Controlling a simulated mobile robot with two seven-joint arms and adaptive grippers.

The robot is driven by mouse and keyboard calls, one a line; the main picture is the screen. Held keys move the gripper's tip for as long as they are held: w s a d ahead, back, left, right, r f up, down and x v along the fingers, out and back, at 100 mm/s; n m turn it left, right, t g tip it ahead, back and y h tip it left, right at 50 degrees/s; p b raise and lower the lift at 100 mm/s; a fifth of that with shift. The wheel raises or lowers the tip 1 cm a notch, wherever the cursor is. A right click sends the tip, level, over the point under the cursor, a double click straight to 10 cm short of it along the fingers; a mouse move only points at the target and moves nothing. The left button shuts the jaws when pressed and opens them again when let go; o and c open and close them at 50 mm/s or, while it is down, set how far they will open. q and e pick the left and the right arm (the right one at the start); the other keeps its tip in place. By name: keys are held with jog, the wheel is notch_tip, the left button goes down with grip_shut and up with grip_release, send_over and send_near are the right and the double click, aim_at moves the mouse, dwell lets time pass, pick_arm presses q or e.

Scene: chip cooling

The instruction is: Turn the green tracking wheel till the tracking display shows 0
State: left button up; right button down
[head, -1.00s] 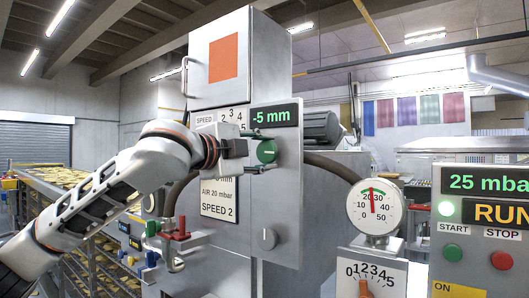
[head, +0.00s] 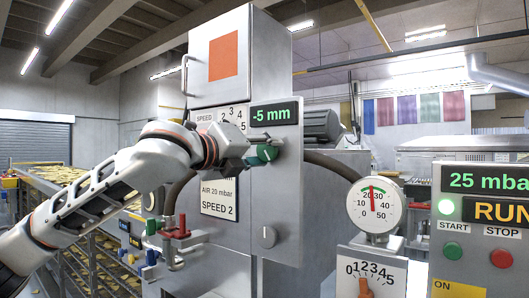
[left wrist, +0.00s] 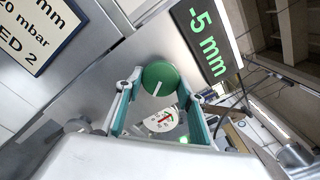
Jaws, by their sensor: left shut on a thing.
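The green tracking wheel (head: 267,153) is on the front of the grey machine, below the tracking display (head: 274,114). The display reads -5 mm in green; it also shows in the left wrist view (left wrist: 208,40). My left gripper (head: 259,154) is at the wheel, its fingers on either side of it. In the left wrist view my left gripper (left wrist: 158,94) is shut on the green wheel (left wrist: 160,77), whose face carries a white line mark. Part of the wheel is hidden by the gripper in the head view. My right gripper is not in view.
A round pressure gauge (head: 375,205) and a numbered dial (head: 370,272) stand to the right. A control panel (head: 480,270) with START and STOP buttons is at the far right.

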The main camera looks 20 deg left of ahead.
pick_arm(q)
jog(key=m, duration=0.6)
jog(key=shift+a+f, duration=0.1)
jog(key=shift+m, duration=0.3)
dwell(0.3)
jog(key=o, duration=1.1)
jog(key=shift+s, duration=0.1)
jog(key=v, duration=1.1)
jog(key=shift+s+a, duration=0.15)
jog(key=shift+s, duration=0.25)
